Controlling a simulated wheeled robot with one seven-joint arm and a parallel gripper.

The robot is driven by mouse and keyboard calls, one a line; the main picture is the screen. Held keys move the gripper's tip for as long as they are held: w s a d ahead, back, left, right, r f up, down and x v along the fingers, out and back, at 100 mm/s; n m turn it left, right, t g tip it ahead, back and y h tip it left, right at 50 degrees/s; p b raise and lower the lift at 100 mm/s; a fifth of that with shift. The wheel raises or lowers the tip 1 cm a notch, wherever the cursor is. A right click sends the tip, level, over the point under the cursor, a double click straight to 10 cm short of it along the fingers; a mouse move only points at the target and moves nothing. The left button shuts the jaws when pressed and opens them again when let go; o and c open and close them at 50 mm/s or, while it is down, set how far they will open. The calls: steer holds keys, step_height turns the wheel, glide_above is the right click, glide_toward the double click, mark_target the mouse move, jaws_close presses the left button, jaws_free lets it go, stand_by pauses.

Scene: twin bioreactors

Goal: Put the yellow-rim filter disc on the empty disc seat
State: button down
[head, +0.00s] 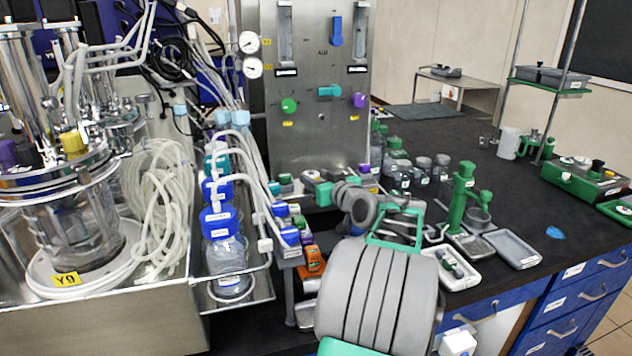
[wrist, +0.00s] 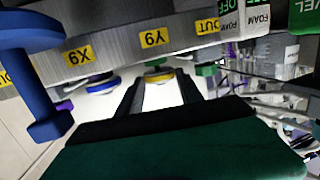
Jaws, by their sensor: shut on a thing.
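The yellow-rim filter disc (wrist: 158,77) shows in the wrist view between the fingertips of my gripper (wrist: 160,82), which is shut on it. The disc is close to the underside of a grey metal bar with yellow labels, near the label reading Y9 (wrist: 154,39). I cannot tell whether it touches a seat there. A blue-rim disc (wrist: 101,86) sits to the left, near the label X9 (wrist: 78,56). The empty disc seat cannot be made out. In the head view my arm hides the fingertips and the held disc.
A blue handle (wrist: 38,85) hangs close at the left of the wrist view. In the head view a steel valve panel (head: 345,120) stands behind my arm. Tubing and blue-capped bottles (head: 222,220) crowd the left. A green stand (head: 460,200) and trays are at the right.

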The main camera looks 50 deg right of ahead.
steer(key=shift+f, duration=0.4)
steer(key=c, duration=1)
jaws_free()
steer(key=shift+f, duration=0.1)
steer(key=shift+c, duration=0.2)
steer(key=shift+o, duration=1.4)
steer(key=shift+s, duration=0.1)
